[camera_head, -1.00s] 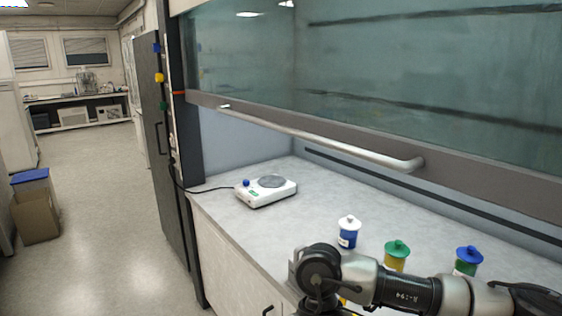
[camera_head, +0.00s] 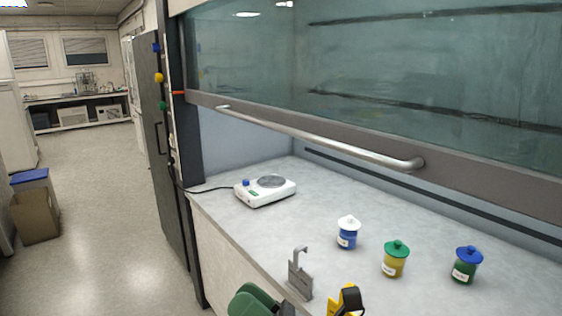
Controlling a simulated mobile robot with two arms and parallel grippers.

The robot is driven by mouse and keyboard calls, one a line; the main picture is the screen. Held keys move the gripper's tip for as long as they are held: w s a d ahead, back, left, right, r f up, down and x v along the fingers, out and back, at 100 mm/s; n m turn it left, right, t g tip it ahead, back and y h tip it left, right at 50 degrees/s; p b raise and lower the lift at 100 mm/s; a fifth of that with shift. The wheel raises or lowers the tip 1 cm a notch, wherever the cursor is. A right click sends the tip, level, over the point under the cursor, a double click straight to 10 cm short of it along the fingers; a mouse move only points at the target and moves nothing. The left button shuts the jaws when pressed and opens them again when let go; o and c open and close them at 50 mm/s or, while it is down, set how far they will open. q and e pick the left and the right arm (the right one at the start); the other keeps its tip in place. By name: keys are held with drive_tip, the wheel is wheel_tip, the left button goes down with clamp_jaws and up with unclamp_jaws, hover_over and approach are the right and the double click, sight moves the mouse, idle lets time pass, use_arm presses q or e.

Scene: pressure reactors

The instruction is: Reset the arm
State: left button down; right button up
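The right arm no longer crosses the bench. A green rounded part with black on it (camera_head: 258,300) shows at the bottom edge, cut off by the frame; it may be part of my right gripper, but I cannot make out fingertips. My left gripper is not in view. A grey metal bracket with a hooked top (camera_head: 300,276) stands at the bench's front edge. A yellow and black piece (camera_head: 346,301) is just right of it, partly cut off.
On the bench (camera_head: 300,220) stand a white-lidded jar (camera_head: 347,233), a green-lidded yellow jar (camera_head: 395,259), a blue-lidded green jar (camera_head: 466,265) and a white hotplate (camera_head: 265,191). The raised glass sash with its bar handle (camera_head: 330,142) hangs above. Open floor lies left.

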drive_tip(key=w+d+f+m+t+h, duration=0.1)
drive_tip(key=d+f+m+t+h, duration=0.1)
drive_tip(key=d+f+m+h, duration=1.05)
drive_tip(key=w+d+f+m+t+h, duration=0.15)
drive_tip(key=d+f+m+h, duration=0.5)
drive_tip(key=m, duration=1.05)
drive_tip(key=s+d+f+m+g+h, duration=0.25)
drive_tip(key=s+f+m+g, duration=0.25)
drive_tip(key=s+f, duration=0.3)
drive_tip(key=s+d+f+m+g+h, duration=0.1)
drive_tip(key=s+d+f+m+g, duration=0.4)
drive_tip(key=s, duration=0.5)
wheel_tip(320, 180, down, 13)
drive_tip(key=w+a+g, duration=0.1)
drive_tip(key=a, duration=0.1)
drive_tip(key=s+f, duration=0.4)
drive_tip(key=f, duration=0.6)
drive_tip(key=s+d+f+g, duration=0.1)
drive_tip(key=s+f, duration=0.3)
drive_tip(key=f, duration=0.7)
drive_tip(key=shift+s+d, duration=0.15)
drive_tip(key=shift+s, duration=0.1)
drive_tip(key=shift+o, duration=0.4)
drive_tip(key=s+d+f, duration=0.2)
drive_tip(key=s+f, duration=0.4)
drive_tip(key=s, duration=0.3)
drive_tip(key=shift+s+f+g, duration=0.3)
drive_tip(key=shift+f+g, duration=0.05)
drive_tip(key=shift+g, duration=0.1)
drive_tip(key=shift+s, duration=0.25)
